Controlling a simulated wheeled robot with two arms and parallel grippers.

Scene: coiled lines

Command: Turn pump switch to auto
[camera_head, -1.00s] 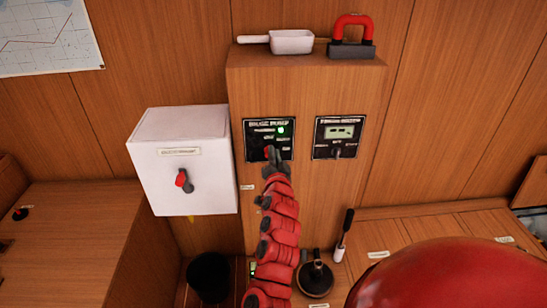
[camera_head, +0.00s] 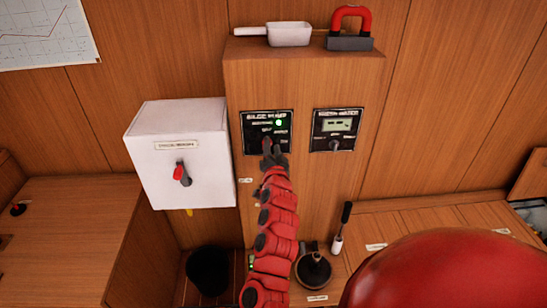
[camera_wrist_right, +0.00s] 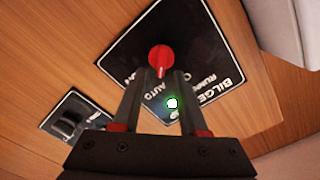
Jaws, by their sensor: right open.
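The bilge pump panel (camera_head: 267,128) is a black plate on the front of the wooden cabinet, with a lit green lamp (camera_head: 278,122). In the right wrist view the panel (camera_wrist_right: 205,45) appears turned, with the words BILGE, RUNNING and AUTO partly readable. Its red switch knob (camera_wrist_right: 161,58) shows at the far end of my right gripper's fingers. My right gripper (camera_head: 271,150) is open at the lower part of the panel, its fingers (camera_wrist_right: 158,85) on either side of the knob's line. Contact cannot be told. My left gripper is not in view.
A second black panel (camera_head: 337,130) with a small display and knob is to the right. A white box (camera_head: 179,158) with a red-handled switch (camera_head: 181,174) is to the left. A scoop (camera_head: 287,34) and a red-handled block (camera_head: 351,30) sit on the cabinet top (camera_head: 307,48).

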